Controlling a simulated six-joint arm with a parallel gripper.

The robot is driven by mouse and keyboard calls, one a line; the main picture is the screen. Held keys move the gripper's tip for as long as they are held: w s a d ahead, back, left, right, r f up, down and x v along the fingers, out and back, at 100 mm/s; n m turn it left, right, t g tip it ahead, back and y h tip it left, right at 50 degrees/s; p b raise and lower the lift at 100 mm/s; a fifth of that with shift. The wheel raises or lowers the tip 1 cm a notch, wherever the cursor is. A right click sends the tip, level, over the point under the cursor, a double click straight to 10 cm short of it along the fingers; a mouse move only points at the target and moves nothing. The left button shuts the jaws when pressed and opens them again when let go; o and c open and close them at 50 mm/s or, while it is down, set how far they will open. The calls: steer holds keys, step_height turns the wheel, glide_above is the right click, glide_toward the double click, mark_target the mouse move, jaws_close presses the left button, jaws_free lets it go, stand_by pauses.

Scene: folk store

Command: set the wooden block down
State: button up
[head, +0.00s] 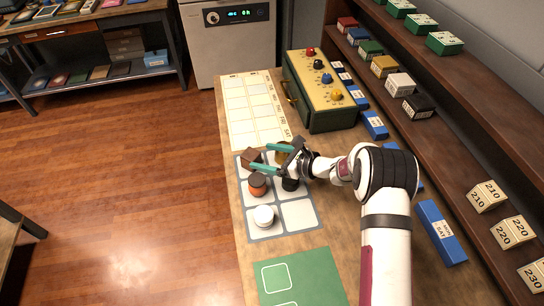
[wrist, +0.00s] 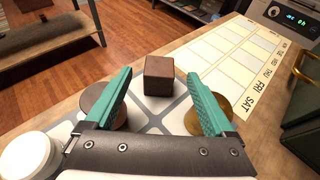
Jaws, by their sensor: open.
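The wooden block (head: 251,157) is a dark brown cube. In the head view it rests on the upper left cell of the grid mat (head: 278,231). My gripper (head: 258,158) is open, with its teal fingers pointing left near the block. In the wrist view the block (wrist: 159,76) stands upright beyond and between the open fingertips (wrist: 160,78), with clear gaps on both sides. Nothing is held.
An orange jar with a dark lid (head: 258,185), a white jar (head: 264,216) and a black jar (head: 290,184) stand on the mat. A brass round thing (wrist: 209,112) is by the right finger. A green box with knobs (head: 318,92) stands behind. A weekday chart (head: 254,108) lies beyond.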

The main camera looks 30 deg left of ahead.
steer(key=shift+v, duration=1.2)
steer(key=s+d+r+n+g+h, duration=0.1)
steer(key=s+d+r+n+h, duration=0.1)
steer(key=s+d+r+n, duration=0.35)
steer(key=s+d+r+n+g+h, duration=0.1)
steer(key=s+d+r+n+h, duration=0.15)
steer(key=s+d+r, duration=0.65)
steer(key=s+d+n+t+h, duration=0.1)
steer(key=s+d+n+h, duration=0.1)
steer(key=s+d, duration=0.4)
steer(key=s+d+r+n+h, duration=0.1)
steer(key=s+d+h, duration=0.4)
steer(key=d, duration=0.9)
steer(key=s+n, duration=0.1)
steer(key=s, duration=0.1)
steer(key=shift+s+t, duration=0.3)
steer(key=shift+t, duration=0.1)
steer(key=shift+d+r, duration=0.1)
steer(key=shift+r, duration=0.05)
